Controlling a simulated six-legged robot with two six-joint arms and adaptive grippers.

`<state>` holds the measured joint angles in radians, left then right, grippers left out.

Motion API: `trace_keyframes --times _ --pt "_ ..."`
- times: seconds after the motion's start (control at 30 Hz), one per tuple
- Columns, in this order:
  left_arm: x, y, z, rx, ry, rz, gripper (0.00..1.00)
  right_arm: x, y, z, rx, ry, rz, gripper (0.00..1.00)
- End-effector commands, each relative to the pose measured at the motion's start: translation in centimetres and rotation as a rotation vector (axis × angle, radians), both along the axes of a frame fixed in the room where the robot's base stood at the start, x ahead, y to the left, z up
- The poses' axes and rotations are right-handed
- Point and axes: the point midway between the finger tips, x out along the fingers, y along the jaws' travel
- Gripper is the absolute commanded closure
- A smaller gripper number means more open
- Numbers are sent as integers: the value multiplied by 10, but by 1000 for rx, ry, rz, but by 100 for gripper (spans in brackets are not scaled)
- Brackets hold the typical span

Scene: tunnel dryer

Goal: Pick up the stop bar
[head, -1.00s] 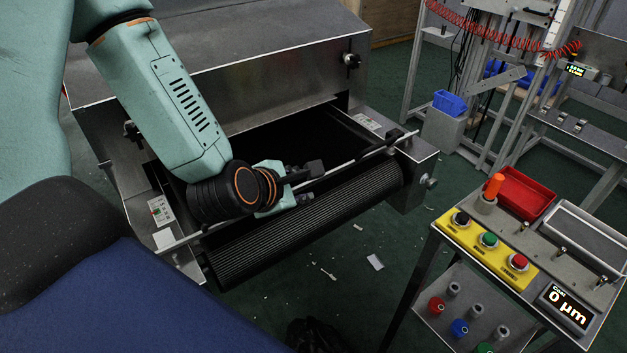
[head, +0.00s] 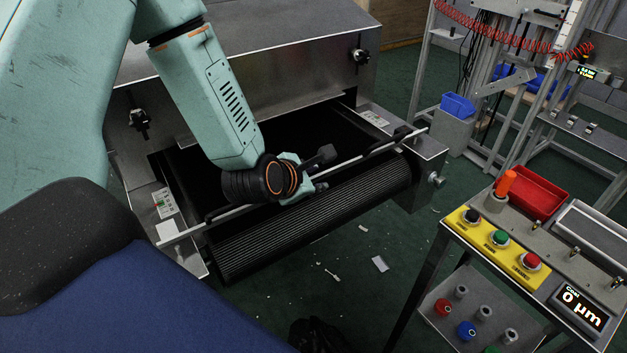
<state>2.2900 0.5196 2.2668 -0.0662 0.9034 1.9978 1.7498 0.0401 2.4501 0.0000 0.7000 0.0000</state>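The stop bar (head: 368,152) is a thin bright metal rod running across the dryer's outlet, just above the ribbed black belt roller (head: 300,222). It slants from the lower left to the upper right, with black grips along it. My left gripper (head: 323,170) is at the middle of the bar. Its dark fingers are apart, one on the far side and one on the near side, and the bar seems to pass between them. Contact cannot be made out. The wrist hides part of the bar to the left. My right gripper is not in view.
The steel dryer housing (head: 290,60) rises behind the bar. A control stand at right carries a yellow button panel (head: 500,247), a red tray (head: 532,192) and a display (head: 577,303). Scraps lie on the green floor (head: 400,240) between. A dark object (head: 318,337) shows at the bottom edge.

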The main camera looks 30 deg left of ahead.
Motion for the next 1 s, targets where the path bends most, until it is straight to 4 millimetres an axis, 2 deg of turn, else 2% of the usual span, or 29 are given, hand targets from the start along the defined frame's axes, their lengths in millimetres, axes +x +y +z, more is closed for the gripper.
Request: trace_keyframes --times 0.27,0.67,1.0 --pt "4 0 -3 -1 0 1 68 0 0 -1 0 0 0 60" --pt "4 0 -3 0 0 0 100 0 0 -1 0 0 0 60" --pt "3 0 -3 0 1 1 100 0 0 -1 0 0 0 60"
